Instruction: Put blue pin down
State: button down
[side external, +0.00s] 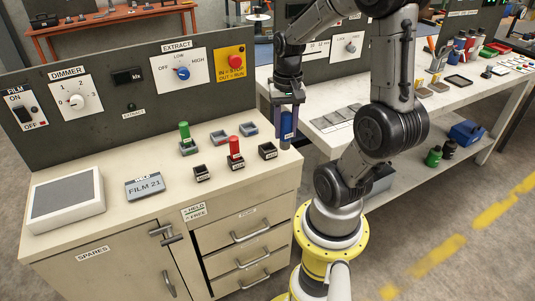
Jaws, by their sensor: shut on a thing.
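The blue pin (287,125) is upright between the fingers of my gripper (287,113), near the right edge of the beige cabinet top. My gripper points down and is shut on it. The pin's lower end is at or close to the cabinet top; I cannot tell whether it touches. A green pin (184,131) stands in a small holder at the left, and a red pin (234,147) stands in another holder. An empty dark holder (267,151) is just left of the blue pin.
More small holders (220,137) sit nearby, with one dark holder (202,173) at the front. A "FILM 21" sign (145,187) and a grey-topped box (66,199) are to the left. An upright control panel (130,105) stands behind. The cabinet's right edge is close to the pin.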

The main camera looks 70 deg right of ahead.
jog(key=shift+s+d+r, duration=0.1)
jog(key=shift+s+r, duration=0.1)
jog(key=shift+s, duration=0.15)
jog(key=shift+d, duration=0.25)
jog(key=shift+m, duration=0.3)
jog(key=w+d+f, duration=0.6)
jog(key=d, duration=0.1)
jog(key=w+d+f, duration=0.3)
jog(key=f, duration=0.1)
jog(key=shift+d, duration=0.2)
jog(key=shift+f, duration=1.35)
jog(key=shift+f, duration=0.35)
